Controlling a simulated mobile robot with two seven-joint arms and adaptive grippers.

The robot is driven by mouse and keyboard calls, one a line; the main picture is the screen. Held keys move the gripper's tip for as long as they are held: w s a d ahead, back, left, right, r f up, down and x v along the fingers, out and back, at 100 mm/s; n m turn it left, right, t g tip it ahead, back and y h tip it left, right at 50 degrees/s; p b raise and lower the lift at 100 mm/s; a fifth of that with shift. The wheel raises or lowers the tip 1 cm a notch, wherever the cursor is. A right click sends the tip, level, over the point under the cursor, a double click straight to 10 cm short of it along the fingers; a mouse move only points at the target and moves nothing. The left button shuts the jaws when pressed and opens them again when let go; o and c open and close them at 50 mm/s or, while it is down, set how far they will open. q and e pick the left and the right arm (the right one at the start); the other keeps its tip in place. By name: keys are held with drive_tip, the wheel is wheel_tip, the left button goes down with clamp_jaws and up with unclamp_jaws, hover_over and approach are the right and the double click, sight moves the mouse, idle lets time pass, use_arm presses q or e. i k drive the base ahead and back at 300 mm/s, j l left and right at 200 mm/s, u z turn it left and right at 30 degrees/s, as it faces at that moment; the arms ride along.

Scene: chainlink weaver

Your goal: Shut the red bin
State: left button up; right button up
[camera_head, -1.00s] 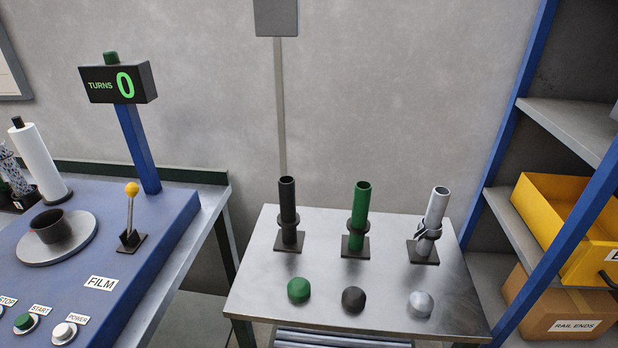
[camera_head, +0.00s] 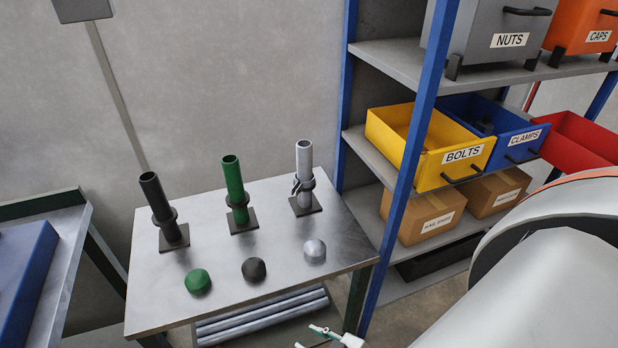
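The red bin (camera_head: 577,139) is at the right edge of the head view, on the middle shelf to the right of the blue bin. It stands pulled out and its inside shows from above. Its front is hidden, cut off by the picture's edge and by my arm below it. A small part that may be a gripper tip shows at the bottom edge, but I cannot tell which hand it belongs to. Neither gripper can be made out clearly.
The yellow BOLTS bin (camera_head: 462,155) and blue CLAMPS bin (camera_head: 524,136) also stand open on that shelf. Grey NUTS (camera_head: 497,62) and orange CAPS (camera_head: 590,62) bins sit above, cardboard boxes (camera_head: 424,214) below. A blue shelf post (camera_head: 415,150) and a metal table (camera_head: 150,300) stand left.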

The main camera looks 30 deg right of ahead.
sight(573, 144)
drive_tip(key=z, duration=2.9)
